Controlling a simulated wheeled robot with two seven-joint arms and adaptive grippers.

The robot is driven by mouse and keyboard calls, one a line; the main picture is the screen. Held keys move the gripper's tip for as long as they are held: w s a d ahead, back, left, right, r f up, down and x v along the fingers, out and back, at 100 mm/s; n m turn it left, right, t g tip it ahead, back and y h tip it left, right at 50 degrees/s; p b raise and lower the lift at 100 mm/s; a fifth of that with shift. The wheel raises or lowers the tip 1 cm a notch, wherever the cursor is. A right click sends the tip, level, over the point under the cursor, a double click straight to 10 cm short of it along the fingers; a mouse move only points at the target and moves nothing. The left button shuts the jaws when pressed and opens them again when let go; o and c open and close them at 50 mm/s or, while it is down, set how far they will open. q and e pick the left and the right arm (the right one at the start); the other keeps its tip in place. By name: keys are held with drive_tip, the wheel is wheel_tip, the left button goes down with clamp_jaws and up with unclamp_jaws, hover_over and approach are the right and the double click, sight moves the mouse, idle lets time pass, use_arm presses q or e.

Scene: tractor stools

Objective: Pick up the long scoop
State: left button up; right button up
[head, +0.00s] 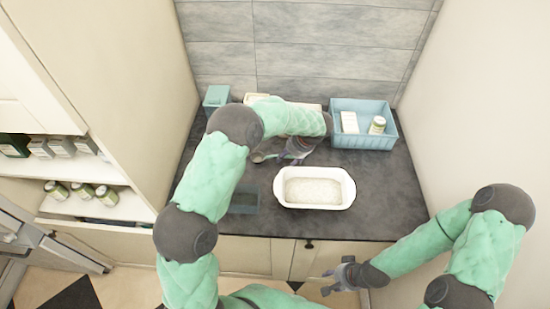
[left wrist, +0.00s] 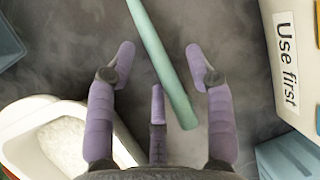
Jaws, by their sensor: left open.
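The long scoop (left wrist: 162,60) shows in the left wrist view as a teal-green bar, likely its handle. It runs from the top edge down to between my left gripper's fingers. In the head view the left gripper (head: 290,152) is over the counter behind the white dish. My right gripper (head: 340,276) is empty, fingers apart, in front of the counter.
A white dish (head: 345,190) of white grains stands close to the left gripper. A cream bin (left wrist: 283,25) labelled "Use first" is at the back. A blue tray (head: 388,138) holds a jar and a box. A teal container (head: 215,97) stands back left. The counter's right front is clear.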

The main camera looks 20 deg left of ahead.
use_arm(q)
drive_tip(key=shift+f, duration=0.1)
clamp_jaws()
idle(0.4)
